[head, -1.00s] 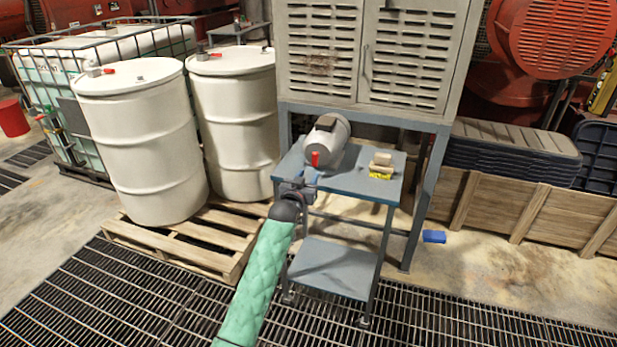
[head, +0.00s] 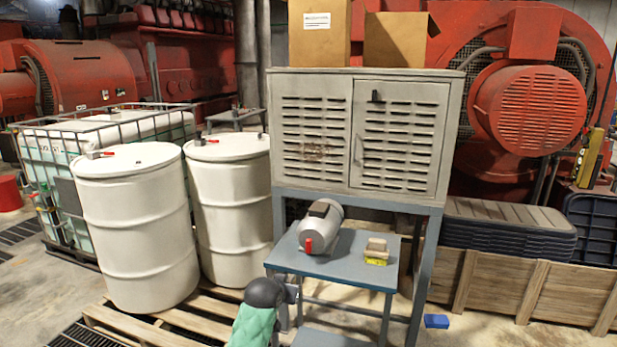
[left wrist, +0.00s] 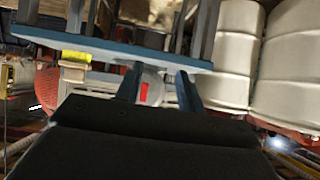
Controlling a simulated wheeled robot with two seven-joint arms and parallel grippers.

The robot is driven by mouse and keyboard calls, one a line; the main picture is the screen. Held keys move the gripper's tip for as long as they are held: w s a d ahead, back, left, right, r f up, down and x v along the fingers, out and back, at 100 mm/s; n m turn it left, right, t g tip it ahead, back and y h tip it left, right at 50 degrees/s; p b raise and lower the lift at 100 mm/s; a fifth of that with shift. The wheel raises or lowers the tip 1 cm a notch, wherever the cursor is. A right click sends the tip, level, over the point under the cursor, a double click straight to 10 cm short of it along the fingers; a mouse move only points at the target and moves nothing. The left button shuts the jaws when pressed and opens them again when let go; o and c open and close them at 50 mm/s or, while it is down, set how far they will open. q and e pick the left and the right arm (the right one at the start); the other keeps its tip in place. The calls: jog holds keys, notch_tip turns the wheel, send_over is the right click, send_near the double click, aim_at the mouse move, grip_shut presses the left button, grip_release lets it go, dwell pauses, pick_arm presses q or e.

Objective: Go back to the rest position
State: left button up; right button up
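My left arm, in a green sleeve, comes in from the bottom of the head view. Its gripper (head: 290,292) is low beside the front left corner of the blue cart (head: 350,268) and is partly hidden by the wrist. In the left wrist view the two fingers (left wrist: 160,88) stand apart with nothing held between them. A grey motor-like unit with a red part (head: 318,229) rests on the cart top; it shows beyond the fingers in the left wrist view (left wrist: 150,82). My right gripper is not in view.
A sponge-like block with a yellow part (head: 376,252) lies on the cart top. Two white drums (head: 135,225) stand on a wooden pallet (head: 110,318) at left. A grey louvred cabinet (head: 400,140) stands behind the cart. A blue item (head: 436,321) lies on the floor at right.

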pick_arm(q)
jog(key=s+a+f+g, duration=0.3)
jog(key=s+f, duration=0.6)
jog(key=s, duration=0.8)
jog(key=s+a+f+n+g+y, duration=0.1)
jog(key=s+a+f+g, duration=0.2)
jog(key=s+f, duration=0.6)
jog(key=s+a+f+g, duration=0.3)
jog(key=s+f, duration=0.7)
jog(key=s, duration=1.6)
jog(key=shift+s+a+y, duration=0.2)
jog(key=shift+s+y, duration=0.1)
jog(key=shift+y, duration=0.1)
jog(key=shift+f, duration=0.1)
